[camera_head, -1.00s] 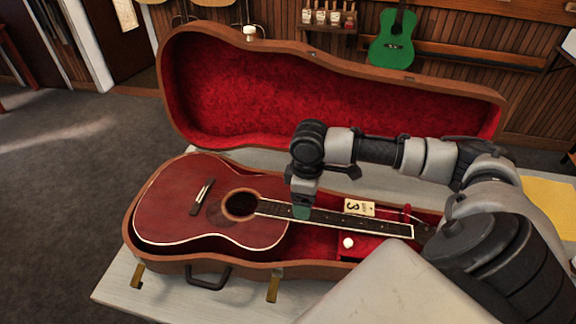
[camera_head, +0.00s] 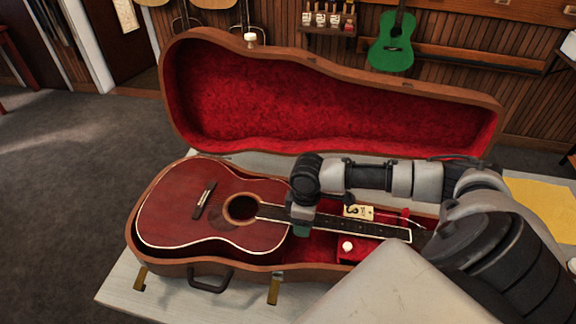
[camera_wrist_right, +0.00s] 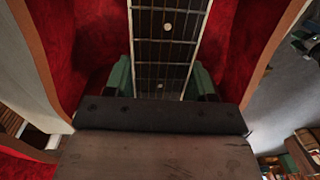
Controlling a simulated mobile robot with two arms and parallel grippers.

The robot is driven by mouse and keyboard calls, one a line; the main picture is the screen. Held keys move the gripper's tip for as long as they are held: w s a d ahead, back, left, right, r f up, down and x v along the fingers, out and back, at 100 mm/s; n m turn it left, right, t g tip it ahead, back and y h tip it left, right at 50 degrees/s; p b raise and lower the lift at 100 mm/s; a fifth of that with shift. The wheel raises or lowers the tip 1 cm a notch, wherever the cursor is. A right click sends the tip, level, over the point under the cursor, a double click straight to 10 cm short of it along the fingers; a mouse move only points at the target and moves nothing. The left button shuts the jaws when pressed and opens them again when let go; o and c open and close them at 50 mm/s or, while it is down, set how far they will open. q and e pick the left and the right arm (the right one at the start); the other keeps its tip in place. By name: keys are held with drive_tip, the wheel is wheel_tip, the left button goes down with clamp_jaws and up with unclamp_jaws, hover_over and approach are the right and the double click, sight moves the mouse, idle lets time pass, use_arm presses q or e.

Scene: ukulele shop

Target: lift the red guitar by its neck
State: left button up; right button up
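The red guitar (camera_head: 165,218) lies face up in the open brown case, body to the left and neck (camera_head: 345,226) toward the right. My right gripper (camera_head: 302,229) is low over the neck, close to where it meets the body. In the right wrist view the green fingertips of the right gripper (camera_wrist_right: 161,80) stand on either side of the fretted neck (camera_wrist_right: 165,45). They look open, with little room between each pad and the neck's edge. The headstock is largely hidden behind my arm. My left gripper is not in view.
The case's red-lined lid (camera_head: 300,105) stands open behind the guitar. A paper tag (camera_head: 358,211) and a red compartment with a white knob (camera_head: 347,246) are beside the neck. A yellow sheet (camera_head: 545,205) lies at right. A green ukulele (camera_head: 392,45) hangs on the wall.

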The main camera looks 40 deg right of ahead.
clamp_jaws()
drive_tip(key=shift+w+r, duration=0.15)
drive_tip(key=shift+r, duration=0.25)
wheel_tip(320, 180, up, 10)
drive_tip(key=shift+f+b, duration=0.25)
drive_tip(key=shift+b, duration=0.55)
drive_tip(key=shift+c, duration=1.5)
unclamp_jaws()
clamp_jaws()
